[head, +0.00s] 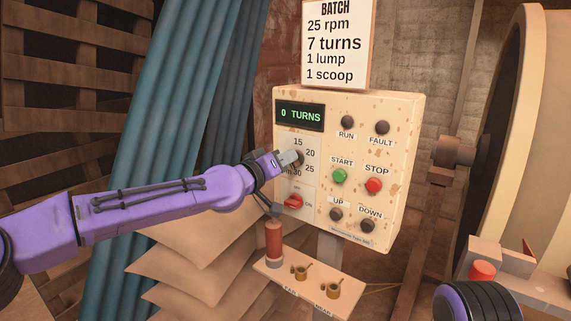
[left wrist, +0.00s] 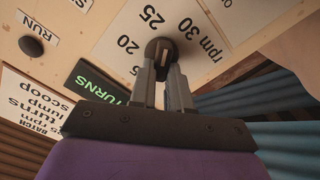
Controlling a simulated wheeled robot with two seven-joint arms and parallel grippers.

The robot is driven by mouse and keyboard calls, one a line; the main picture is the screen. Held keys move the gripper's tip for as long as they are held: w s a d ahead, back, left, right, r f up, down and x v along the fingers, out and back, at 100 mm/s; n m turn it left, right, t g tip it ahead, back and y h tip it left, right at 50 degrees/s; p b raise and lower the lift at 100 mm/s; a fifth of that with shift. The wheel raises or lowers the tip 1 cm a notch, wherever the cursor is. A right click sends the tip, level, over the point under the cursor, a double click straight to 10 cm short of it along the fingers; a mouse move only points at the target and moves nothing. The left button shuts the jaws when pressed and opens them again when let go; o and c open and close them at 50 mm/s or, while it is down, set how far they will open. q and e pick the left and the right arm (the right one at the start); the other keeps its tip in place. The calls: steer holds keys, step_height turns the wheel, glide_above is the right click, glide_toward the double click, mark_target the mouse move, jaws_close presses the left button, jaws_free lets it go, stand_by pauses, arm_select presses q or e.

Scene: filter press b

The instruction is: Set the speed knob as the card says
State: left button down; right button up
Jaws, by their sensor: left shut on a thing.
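The card (head: 335,45) reads BATCH, 25 rpm, 7 turns, 1 lump, 1 scoop. The dark round speed knob (left wrist: 160,48) is on the cream control box (head: 405,125), with marks 15, 20, 25 and 30 rpm around it. My left gripper (left wrist: 166,68) is shut on the knob, its two fingers on either side of it. In the head view my left gripper (head: 290,158) hides most of the knob. I cannot tell surely which mark the knob points at. My right gripper is not in view.
The display (head: 300,116) reads 0 TURNS. A red OFF/ON switch (head: 293,201) is just below the knob. Green START (head: 340,175) and red STOP (head: 373,185) buttons sit to its right. A small shelf (head: 275,268) with brass pieces is below the box.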

arm_select(q)
steer(key=n, duration=0.2)
steer(key=n+b, duration=0.1)
steer(key=n, duration=0.1)
steer(key=shift+a+f+n, duration=0.15)
steer(key=shift+n, duration=0.15)
stand_by(0.5)
steer(key=c, duration=1.1)
jaws_free()
steer(key=b+v, duration=0.3)
steer(key=v, duration=0.7)
steer(key=shift+s+a, duration=0.15)
